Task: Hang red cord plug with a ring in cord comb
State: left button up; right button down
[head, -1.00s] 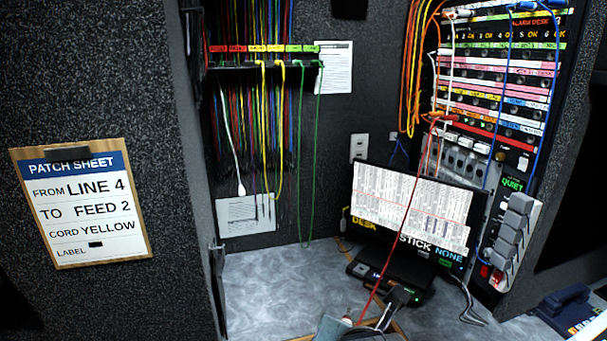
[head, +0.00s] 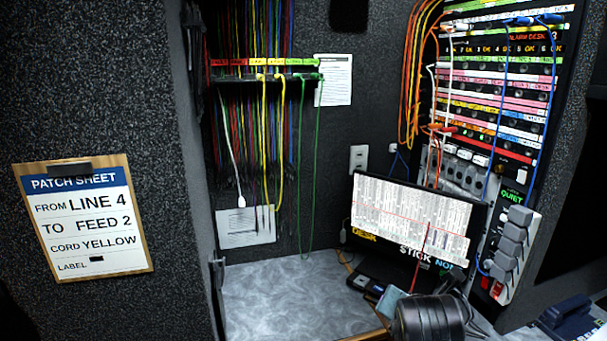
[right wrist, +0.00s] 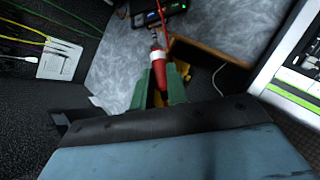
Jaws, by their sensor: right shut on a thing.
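The red cord plug (right wrist: 157,72), with a white ring around it and a metal tip, is held between the green fingers of my right gripper (right wrist: 160,85) in the right wrist view. In the head view my right wrist is low at the front of the monitor and hides the plug. The red cord (head: 424,243) runs up in front of the monitor. The cord comb (head: 262,77) is a dark bar on the back wall, with red, yellow and green labels. My left gripper is out of view.
The patch panel (head: 495,100) stands at right with blue, orange and white cords. The monitor (head: 410,215) stands on the grey desk (head: 290,295), whose left part is clear. A patch sheet (head: 83,215) hangs at left. A white sheet (head: 246,226) is below the comb.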

jog(key=w+d+r+m+g+h+p, duration=0.1)
jog(key=w+d+r+m, duration=0.15)
jog(key=d, duration=0.55)
jog(key=w+d+r+m+h, duration=0.1)
jog(key=w+d+r+h, duration=0.15)
jog(key=d, duration=0.45)
jog(key=w+d+r+m+g+h+p, duration=0.15)
jog(key=d+r, duration=0.25)
jog(key=d, duration=0.4)
jog(key=s+d+r+m+g, duration=0.1)
jog(key=d+r+m, duration=0.1)
jog(key=d, duration=0.5)
jog(key=s+d+r+m+g+h, duration=0.1)
jog(key=s+d+r+m, duration=0.1)
jog(key=d+r, duration=0.3)
jog(key=s+d+r+m+g+p, duration=0.1)
jog(key=d+r, duration=0.3)
jog(key=d, duration=0.6)
jog(key=shift+s+m+g+h, duration=0.3)
jog(key=shift+s+m+g, duration=0.05)
jog(key=shift+s+m, duration=0.25)
